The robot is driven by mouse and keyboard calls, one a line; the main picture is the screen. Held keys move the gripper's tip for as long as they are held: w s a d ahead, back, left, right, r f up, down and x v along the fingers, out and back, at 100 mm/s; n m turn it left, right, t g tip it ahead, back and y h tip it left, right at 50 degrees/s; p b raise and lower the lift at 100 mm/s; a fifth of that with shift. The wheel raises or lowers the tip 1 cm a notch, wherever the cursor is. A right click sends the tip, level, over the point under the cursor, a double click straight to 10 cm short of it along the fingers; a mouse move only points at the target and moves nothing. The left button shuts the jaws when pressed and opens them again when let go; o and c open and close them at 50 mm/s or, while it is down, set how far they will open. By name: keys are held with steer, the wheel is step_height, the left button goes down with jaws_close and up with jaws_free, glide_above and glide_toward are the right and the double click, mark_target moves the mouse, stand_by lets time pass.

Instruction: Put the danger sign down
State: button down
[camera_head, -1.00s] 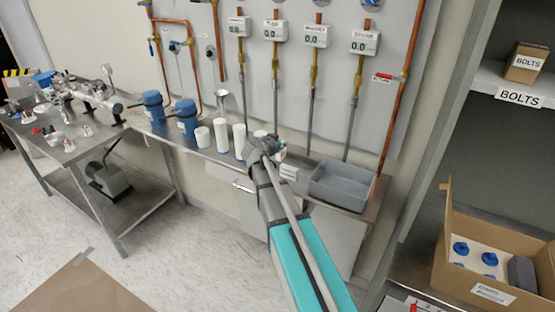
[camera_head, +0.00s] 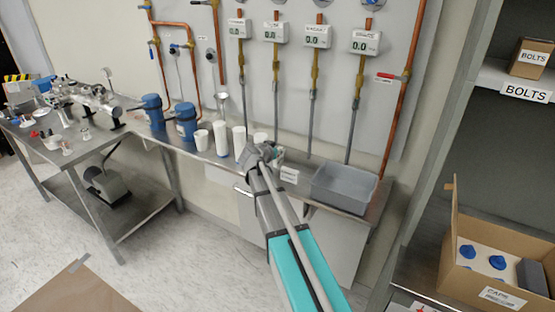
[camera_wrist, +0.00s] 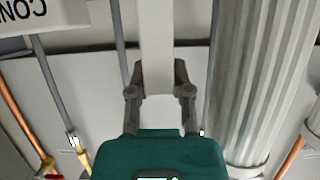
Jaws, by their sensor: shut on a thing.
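My gripper (camera_head: 262,152) is over the bench in the head view, with its arm reaching in from below. In the wrist view my gripper (camera_wrist: 160,75) is shut around a plain pale strip, which I take to be the danger sign (camera_wrist: 155,35) seen edge-on. No lettering shows on it. Its far end runs out of the top of the picture. In the head view the held sign is hidden or too small to make out at the gripper's tip. I cannot tell whether it touches anything.
White cylinders (camera_head: 221,138) stand left of my gripper, and a grey tray (camera_head: 345,190) lies right of it on the steel bench. A ribbed pale column (camera_wrist: 265,80) is close on the right in the wrist view. Gauges (camera_head: 317,36) and pipes line the wall behind.

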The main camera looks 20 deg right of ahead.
steer(key=shift+f+b, duration=0.9)
steer(key=shift+f, duration=0.3)
steer(key=shift+f, duration=0.15)
steer(key=c, duration=0.8)
jaws_free()
steer(key=shift+r, duration=0.2)
steer(key=shift+s+a+r, duration=0.15)
steer(key=shift+s+a, duration=0.05)
steer(key=p+v, duration=0.4)
steer(key=v, duration=0.7)
steer(key=shift+s+a+r+p, duration=0.1)
steer(key=shift+a+r+p, duration=0.05)
steer(key=shift+p, duration=0.2)
